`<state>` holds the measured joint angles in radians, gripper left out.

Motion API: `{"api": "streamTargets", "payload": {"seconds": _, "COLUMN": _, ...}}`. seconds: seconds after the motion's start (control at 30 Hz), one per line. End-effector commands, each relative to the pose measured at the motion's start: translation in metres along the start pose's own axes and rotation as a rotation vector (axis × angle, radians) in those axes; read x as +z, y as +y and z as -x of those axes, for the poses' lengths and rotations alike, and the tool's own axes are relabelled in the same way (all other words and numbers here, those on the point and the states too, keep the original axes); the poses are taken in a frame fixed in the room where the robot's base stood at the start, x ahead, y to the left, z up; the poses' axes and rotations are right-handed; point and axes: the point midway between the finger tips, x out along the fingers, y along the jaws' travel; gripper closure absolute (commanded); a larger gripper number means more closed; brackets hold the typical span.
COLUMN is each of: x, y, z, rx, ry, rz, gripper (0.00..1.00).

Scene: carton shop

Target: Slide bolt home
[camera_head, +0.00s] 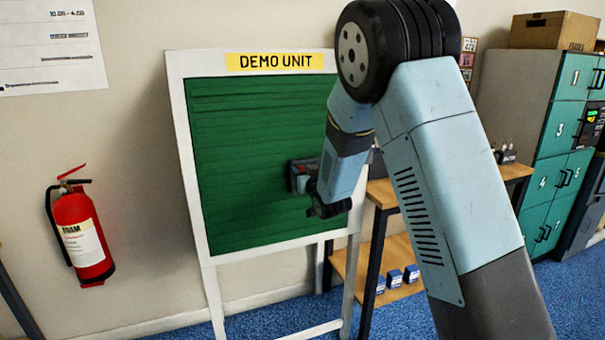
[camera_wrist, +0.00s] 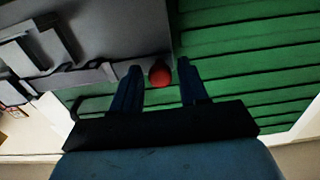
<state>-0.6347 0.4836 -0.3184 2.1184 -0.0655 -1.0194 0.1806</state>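The bolt shows in the wrist view as a red round knob (camera_wrist: 159,73) in front of a grey metal plate (camera_wrist: 100,75) and the green slatted panel (camera_wrist: 240,60). My gripper (camera_wrist: 159,66) is open, with one dark blue finger on each side of the knob. Narrow gaps seem to show between knob and fingers; contact is hard to judge. In the head view the dark bolt housing (camera_head: 297,175) sits at the right part of the green panel (camera_head: 250,150), partly hidden by my wrist. The knob and fingertips cannot be made out clearly there.
The panel hangs in a white frame (camera_head: 190,170) with a yellow "DEMO UNIT" sign (camera_head: 275,62). A wooden bench (camera_head: 384,192) stands to the right, with green lockers (camera_head: 570,125) beyond. A fire extinguisher (camera_head: 82,235) is on the left wall. My arm fills the right middle.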

Motion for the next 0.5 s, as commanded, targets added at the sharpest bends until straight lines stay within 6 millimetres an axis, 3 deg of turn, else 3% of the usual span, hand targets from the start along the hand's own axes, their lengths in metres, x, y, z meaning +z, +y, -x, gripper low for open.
{"api": "streamTargets", "payload": {"seconds": 0.07, "x": 0.0000, "y": 0.0001, "z": 0.0001, "rx": 0.000, "ry": 0.000, "rz": 0.000, "gripper": 0.64}}
{"api": "streamTargets", "payload": {"seconds": 0.43, "x": 0.0000, "y": 0.0003, "z": 0.0002, "rx": 0.000, "ry": 0.000, "rz": 0.000, "gripper": 1.00}}
{"api": "streamTargets", "payload": {"seconds": 0.5, "x": 0.0000, "y": 0.0003, "z": 0.0002, "rx": 0.000, "ry": 0.000, "rz": 0.000, "gripper": 1.00}}
